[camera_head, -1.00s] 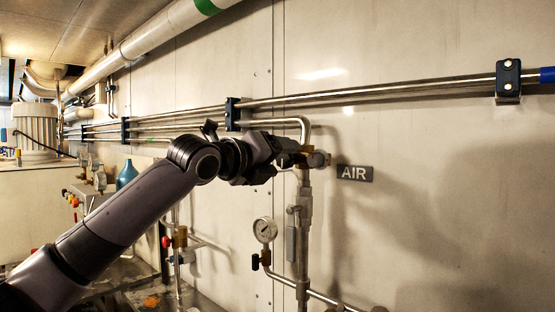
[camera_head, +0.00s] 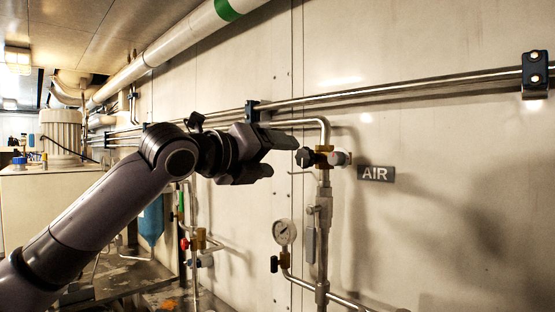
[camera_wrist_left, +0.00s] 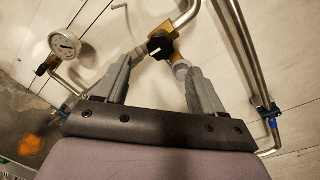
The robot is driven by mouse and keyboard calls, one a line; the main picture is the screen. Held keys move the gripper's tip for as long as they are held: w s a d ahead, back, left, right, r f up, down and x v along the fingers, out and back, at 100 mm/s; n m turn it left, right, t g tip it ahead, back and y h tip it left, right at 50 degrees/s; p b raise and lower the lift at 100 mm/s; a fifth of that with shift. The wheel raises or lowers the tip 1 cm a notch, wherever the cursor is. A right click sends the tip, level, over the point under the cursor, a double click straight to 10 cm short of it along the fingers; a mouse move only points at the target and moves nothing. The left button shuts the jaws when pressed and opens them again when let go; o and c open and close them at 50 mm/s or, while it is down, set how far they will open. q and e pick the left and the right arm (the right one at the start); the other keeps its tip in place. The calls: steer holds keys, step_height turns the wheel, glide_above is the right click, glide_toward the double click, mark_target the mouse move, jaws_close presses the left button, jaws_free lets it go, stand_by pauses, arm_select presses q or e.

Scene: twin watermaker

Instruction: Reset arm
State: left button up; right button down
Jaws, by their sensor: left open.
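My left gripper (camera_head: 283,156) reaches in from the left in the head view. It is open and empty, a little to the left of the brass valve (camera_head: 322,157) on the air pipe. In the left wrist view its two grey fingers stand apart, and the brass valve with its black knob (camera_wrist_left: 157,45) shows beyond and between the fingertips. The valve is not gripped. My right gripper is not in view.
A pressure gauge (camera_head: 284,232) and vertical pipe (camera_head: 323,225) are below the valve. An AIR sign (camera_head: 376,173) is on the wall to its right. Horizontal steel pipes (camera_head: 400,90) cross the wall above.

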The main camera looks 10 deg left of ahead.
arm_select(q)
step_height(320, 180, down, 19)
steer(key=w+d+n+g, duration=0.1)
steer(key=w+d+n, duration=0.1)
steer(key=n, duration=0.5)
steer(key=s+a+f+n+y, duration=0.1)
steer(key=s+f+n, duration=0.3)
steer(key=f, duration=0.7)
steer(key=s+f+n, duration=0.1)
steer(key=f+n, duration=0.4)
steer(key=f, duration=0.5)
steer(key=s+a+f+n+g+y, duration=0.1)
steer(key=s+a+f+n+y, duration=0.1)
steer(key=s+f+n, duration=0.3)
steer(key=s+a+f+n+g+y, duration=0.1)
steer(key=s+a+f+n, duration=0.4)
steer(key=s+f, duration=0.7)
steer(key=s+a+f+n+g+y, duration=0.1)
steer(key=s+a+f+n+y, duration=0.2)
steer(key=s+f+n, duration=0.2)
steer(key=s+f, duration=0.3)
steer(key=s, duration=0.3)
steer(key=shift+s+a+f+n, duration=0.25)
steer(key=shift+a+f+n, duration=0.05)
steer(key=shift+a+f, duration=0.05)
